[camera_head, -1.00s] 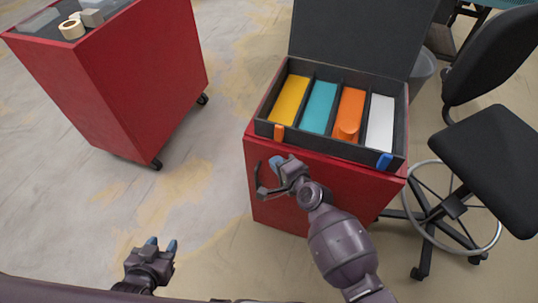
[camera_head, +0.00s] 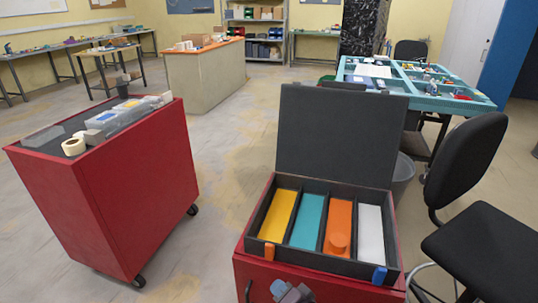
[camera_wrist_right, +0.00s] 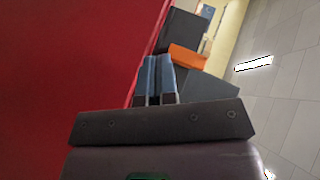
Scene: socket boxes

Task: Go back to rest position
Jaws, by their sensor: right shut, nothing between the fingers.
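My right gripper (camera_head: 290,291) shows only as a small part at the bottom edge of the head view, in front of the red cabinet's front face. In the right wrist view its two blue-grey fingers (camera_wrist_right: 158,78) are side by side, shut and empty, close to a red surface (camera_wrist_right: 65,75). My left gripper is out of the head view. The open dark socket box (camera_head: 335,262) stands on the red cabinet (camera_head: 310,287), apart from the gripper. Its lid (camera_head: 337,135) is up.
A second red cabinet (camera_head: 110,190) on casters stands at left with tape and cases on top. A black chair (camera_head: 480,240) is at right. A teal table (camera_head: 420,85) stands behind the lid. Open floor lies between the cabinets.

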